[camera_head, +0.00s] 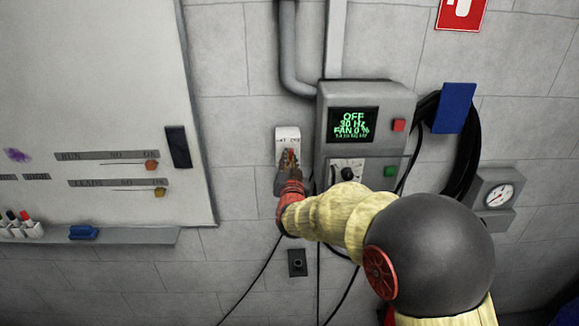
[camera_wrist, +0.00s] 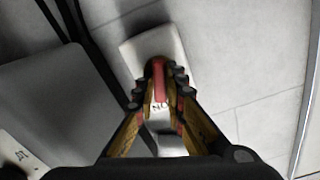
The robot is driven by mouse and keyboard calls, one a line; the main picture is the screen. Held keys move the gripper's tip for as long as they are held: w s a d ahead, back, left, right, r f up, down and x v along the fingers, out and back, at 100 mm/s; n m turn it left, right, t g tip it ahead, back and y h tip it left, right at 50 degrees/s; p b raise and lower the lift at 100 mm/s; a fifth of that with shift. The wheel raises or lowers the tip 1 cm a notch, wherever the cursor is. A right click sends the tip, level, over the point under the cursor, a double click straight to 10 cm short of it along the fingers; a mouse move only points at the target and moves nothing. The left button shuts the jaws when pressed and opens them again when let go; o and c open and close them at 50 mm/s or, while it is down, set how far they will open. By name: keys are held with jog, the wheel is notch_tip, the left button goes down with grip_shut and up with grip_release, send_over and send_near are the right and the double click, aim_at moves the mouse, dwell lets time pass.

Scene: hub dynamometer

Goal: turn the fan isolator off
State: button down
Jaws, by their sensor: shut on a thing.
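The fan isolator (camera_head: 288,134) is a small pale box on the wall, left of the grey control box. It also shows in the wrist view (camera_wrist: 140,49), with lettering on its face and a red lever (camera_wrist: 159,82). My gripper (camera_head: 289,165) is at the isolator's front, and in the wrist view its two fingers (camera_wrist: 158,78) close around the red lever. The fingers hide part of the lever and the face, so I cannot tell the lever's exact position.
The grey control box (camera_head: 395,100) stands close right of the isolator, with a display (camera_head: 353,124) reading OFF and FAN 0 %, a dial, a red button and a green button. A whiteboard (camera_head: 100,100) is on the left. Cables hang below.

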jog(key=n, duration=1.2)
jog(key=shift+a+n+b, duration=0.3)
jog(key=shift+a+n, duration=0.05)
jog(key=shift+n, duration=0.05)
jog(key=shift+f, duration=0.1)
jog(key=c, duration=1.8)
grip_release()
jog(key=shift+c, duration=0.2)
